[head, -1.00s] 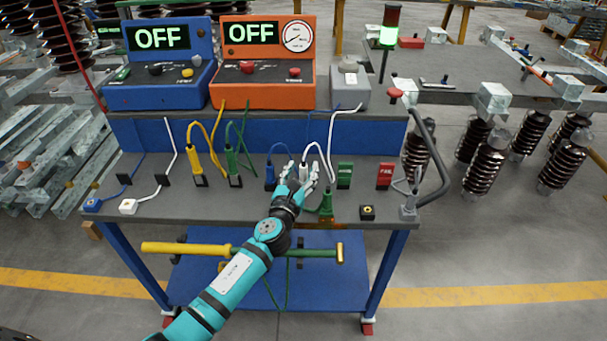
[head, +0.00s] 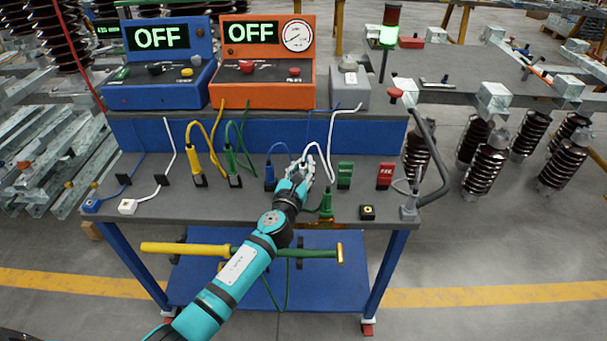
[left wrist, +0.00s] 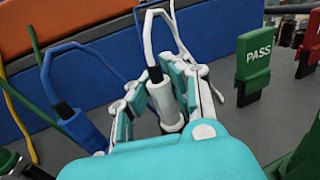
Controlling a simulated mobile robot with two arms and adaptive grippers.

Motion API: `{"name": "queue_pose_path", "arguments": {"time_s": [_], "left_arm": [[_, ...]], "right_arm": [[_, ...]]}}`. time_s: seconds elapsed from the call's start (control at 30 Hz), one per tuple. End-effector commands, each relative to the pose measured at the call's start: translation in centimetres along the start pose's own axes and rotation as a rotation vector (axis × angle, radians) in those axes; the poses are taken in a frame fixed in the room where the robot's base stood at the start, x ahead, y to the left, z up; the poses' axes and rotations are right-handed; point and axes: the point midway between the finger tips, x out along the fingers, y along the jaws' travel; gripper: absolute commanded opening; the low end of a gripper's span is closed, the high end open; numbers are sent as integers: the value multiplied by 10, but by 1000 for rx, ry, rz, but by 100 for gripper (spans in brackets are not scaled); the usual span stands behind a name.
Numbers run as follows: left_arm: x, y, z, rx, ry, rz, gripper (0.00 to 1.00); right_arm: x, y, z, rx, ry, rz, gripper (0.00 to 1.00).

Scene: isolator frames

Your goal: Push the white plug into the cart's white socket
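The white plug (left wrist: 163,100) stands upright on the cart top with a white cable looping from its top. In the head view it is largely hidden by my left gripper (head: 300,174). In the left wrist view my left gripper (left wrist: 160,98) has its fingers on both sides of the plug. A gap shows on the left side; the right finger is close to it, and I cannot tell if it touches. A white box (head: 128,206) with a white lead sits at the cart's front left; I cannot tell if it is the white socket. My right gripper is out of view.
The blue plug (head: 270,174) stands just left of my gripper, with green (head: 233,165) and yellow (head: 196,162) plugs further left. The green PASS block (head: 345,175) and red FAIL block (head: 385,175) stand right. A curved grey handle (head: 435,165) rises at the right edge.

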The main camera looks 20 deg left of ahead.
Motion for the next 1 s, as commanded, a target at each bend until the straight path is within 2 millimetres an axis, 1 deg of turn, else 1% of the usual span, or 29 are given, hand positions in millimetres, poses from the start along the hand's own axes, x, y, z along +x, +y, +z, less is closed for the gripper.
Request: {"name": "queue_pose_path", "arguments": {"time_s": [0.67, 0.77, 0.83, 1.0], "left_arm": [[-1, -1, -1, 0, 3, -1, 0], [-1, 0, 4, 0, 3, -1, 0], [-1, 0, 12, 2, 1, -1, 0], [0, 0, 35, 3, -1, -2, 0]], "right_arm": [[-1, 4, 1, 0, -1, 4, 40], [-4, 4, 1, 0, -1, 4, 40], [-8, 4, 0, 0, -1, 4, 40], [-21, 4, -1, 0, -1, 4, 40]]}}
